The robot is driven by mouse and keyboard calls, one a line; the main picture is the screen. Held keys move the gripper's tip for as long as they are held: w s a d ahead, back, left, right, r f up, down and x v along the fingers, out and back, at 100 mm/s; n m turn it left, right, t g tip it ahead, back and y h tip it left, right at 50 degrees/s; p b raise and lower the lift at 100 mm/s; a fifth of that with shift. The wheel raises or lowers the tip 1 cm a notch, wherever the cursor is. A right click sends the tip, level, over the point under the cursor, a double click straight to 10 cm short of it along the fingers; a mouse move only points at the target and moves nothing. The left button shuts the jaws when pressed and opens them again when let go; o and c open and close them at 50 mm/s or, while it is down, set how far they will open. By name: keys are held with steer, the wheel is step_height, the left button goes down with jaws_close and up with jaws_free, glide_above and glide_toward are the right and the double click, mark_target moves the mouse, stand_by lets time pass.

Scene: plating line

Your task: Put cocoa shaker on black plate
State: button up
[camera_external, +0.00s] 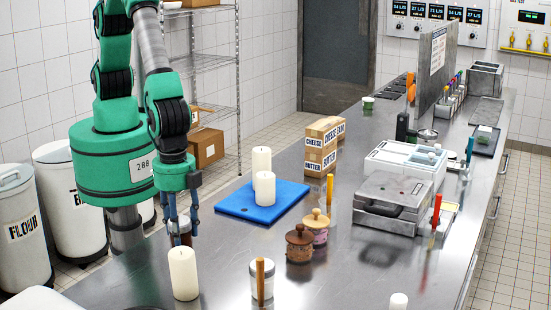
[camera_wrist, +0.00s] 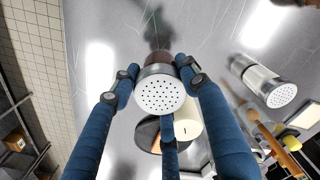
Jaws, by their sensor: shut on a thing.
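My gripper (camera_external: 180,218) points down with its blue fingers closed around the cocoa shaker (camera_external: 181,238), which has a brown body. In the wrist view, the shaker's pale perforated lid (camera_wrist: 160,94) sits between the fingers (camera_wrist: 160,90). I cannot tell whether its base touches the counter. A dark round thing, apparently the black plate (camera_wrist: 147,131), is partly hidden by a finger and a cream candle in the wrist view. Only a dark rim (camera_external: 146,308) shows at the bottom edge of the external view.
A cream candle (camera_external: 184,275) stands close in front of the held shaker. A second, white-filled shaker (camera_wrist: 263,82) stands to the right, behind a wooden stick (camera_external: 260,280) in the external view. A blue board (camera_external: 235,208) with candles and lidded pots (camera_external: 299,245) stand farther back.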

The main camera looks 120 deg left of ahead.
steer(key=s+d+m+b, duration=0.2)
steer(key=s+d+b, duration=0.1)
steer(key=s+d, duration=0.6)
steer(key=d+r, duration=0.1)
steer(key=d, duration=0.2)
steer(key=shift+s+m+b, duration=0.2)
steer(key=shift+m+b, duration=0.2)
steer(key=shift+d+f, duration=0.1)
steer(key=w+d+f, duration=0.1)
steer(key=w+d, duration=0.9)
steer(key=w, duration=0.2)
steer(key=shift+d+f, duration=0.25)
steer(key=shift+f, duration=0.1)
steer(key=shift+f+b, duration=0.35)
steer(key=shift+f, duration=1.25)
steer(key=shift+f, duration=0.1)
